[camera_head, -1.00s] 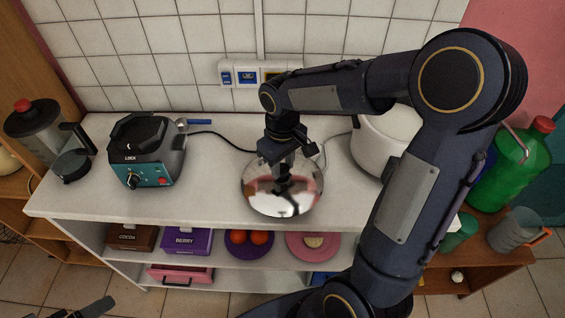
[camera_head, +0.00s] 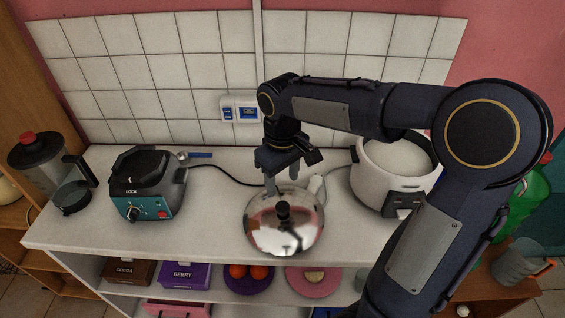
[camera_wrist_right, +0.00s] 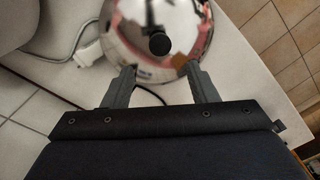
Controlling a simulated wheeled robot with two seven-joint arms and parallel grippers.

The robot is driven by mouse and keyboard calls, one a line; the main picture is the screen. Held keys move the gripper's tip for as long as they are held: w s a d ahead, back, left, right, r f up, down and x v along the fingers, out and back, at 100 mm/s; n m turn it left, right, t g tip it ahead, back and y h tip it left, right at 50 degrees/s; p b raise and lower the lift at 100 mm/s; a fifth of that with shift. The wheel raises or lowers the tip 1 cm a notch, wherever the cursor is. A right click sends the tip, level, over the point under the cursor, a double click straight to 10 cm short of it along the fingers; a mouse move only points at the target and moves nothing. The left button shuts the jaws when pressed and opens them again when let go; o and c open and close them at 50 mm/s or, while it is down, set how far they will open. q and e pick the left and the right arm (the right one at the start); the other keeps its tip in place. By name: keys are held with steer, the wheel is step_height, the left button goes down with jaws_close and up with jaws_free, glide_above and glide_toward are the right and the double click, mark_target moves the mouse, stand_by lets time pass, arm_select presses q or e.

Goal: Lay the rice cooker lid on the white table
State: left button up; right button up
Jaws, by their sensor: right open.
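The shiny steel rice cooker lid (camera_head: 270,237) with a black knob lies on the white table (camera_head: 215,215), near its front edge. My right gripper (camera_head: 282,180) is open and empty, above and behind the lid, apart from the knob. In the right wrist view, the lid (camera_wrist_right: 140,40) shows beyond the two spread fingers of my right gripper (camera_wrist_right: 160,69), with nothing between them. The white rice cooker (camera_head: 372,176) stands uncovered to the right, partly behind my right arm. My left gripper is out of view.
A blender base (camera_head: 146,190) and a jug (camera_head: 72,195) stand at the table's left. A cable runs behind the lid. The shelf below holds boxes and plates, including a purple box (camera_head: 185,275). Bare tabletop lies between blender base and lid.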

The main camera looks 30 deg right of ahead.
step_height(320, 180, up, 5)
steer(key=s+a+f+m+t+y, duration=0.2)
steer(key=s, duration=0.6)
steer(key=s+a+f+m+t+y, duration=0.1)
steer(key=s+a+f+m+t, duration=0.1)
steer(key=s, duration=0.7)
steer(key=shift+f+t+y, duration=0.4)
steer(key=shift+f+t, duration=0.1)
steer(key=shift+t, duration=0.3)
steer(key=shift+a, duration=0.1)
